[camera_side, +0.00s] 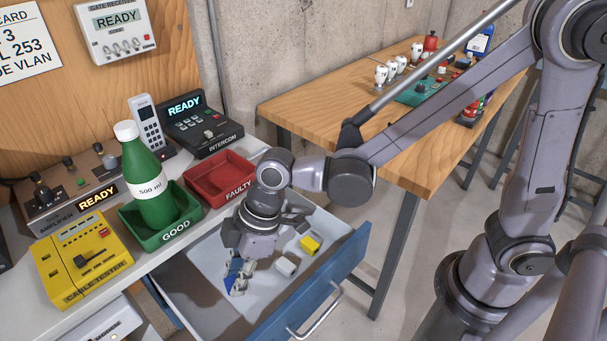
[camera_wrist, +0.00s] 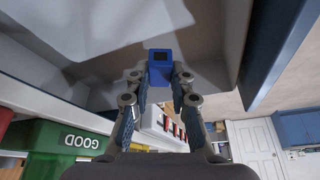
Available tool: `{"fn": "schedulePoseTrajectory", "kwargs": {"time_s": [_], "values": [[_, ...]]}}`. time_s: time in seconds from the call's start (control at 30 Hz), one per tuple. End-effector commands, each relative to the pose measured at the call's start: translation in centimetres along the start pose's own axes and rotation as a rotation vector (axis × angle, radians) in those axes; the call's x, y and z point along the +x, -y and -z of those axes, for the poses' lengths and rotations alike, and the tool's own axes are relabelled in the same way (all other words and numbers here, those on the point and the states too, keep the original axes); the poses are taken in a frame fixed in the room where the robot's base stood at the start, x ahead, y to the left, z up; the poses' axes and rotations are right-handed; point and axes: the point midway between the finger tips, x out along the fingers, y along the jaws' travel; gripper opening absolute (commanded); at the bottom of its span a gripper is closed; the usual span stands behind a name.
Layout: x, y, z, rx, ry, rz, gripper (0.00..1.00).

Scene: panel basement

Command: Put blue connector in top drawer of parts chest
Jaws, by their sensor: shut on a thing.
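My gripper (camera_side: 238,276) points down inside the open drawer (camera_side: 340,268) of the parts chest, which has a blue front and a pale inside. In the wrist view my gripper (camera_wrist: 160,82) is shut on the blue connector (camera_wrist: 160,63), a small blue block with a dark socket, held between the fingertips. In the side view the connector is mostly hidden by the fingers. I cannot tell whether it touches the drawer floor.
In the drawer lie a white connector (camera_side: 287,264) and a yellow connector (camera_side: 310,244), right of my gripper. On the bench beside it stand a green GOOD tray (camera_side: 176,233) with a green bottle (camera_side: 148,180), a red FAULTY tray (camera_side: 222,180) and a yellow cable tester (camera_side: 80,262).

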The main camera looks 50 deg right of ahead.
Motion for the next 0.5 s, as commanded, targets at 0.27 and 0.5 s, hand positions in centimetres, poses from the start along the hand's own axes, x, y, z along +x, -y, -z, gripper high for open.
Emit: {"fn": "schedulePoseTrajectory", "kwargs": {"time_s": [0.27,0.5], "values": [[3.2,2.1,1.9,-0.001,0.0,0.0,0.04],[4.9,2.2,1.4,0.0,0.001,0.0,0.04]]}}
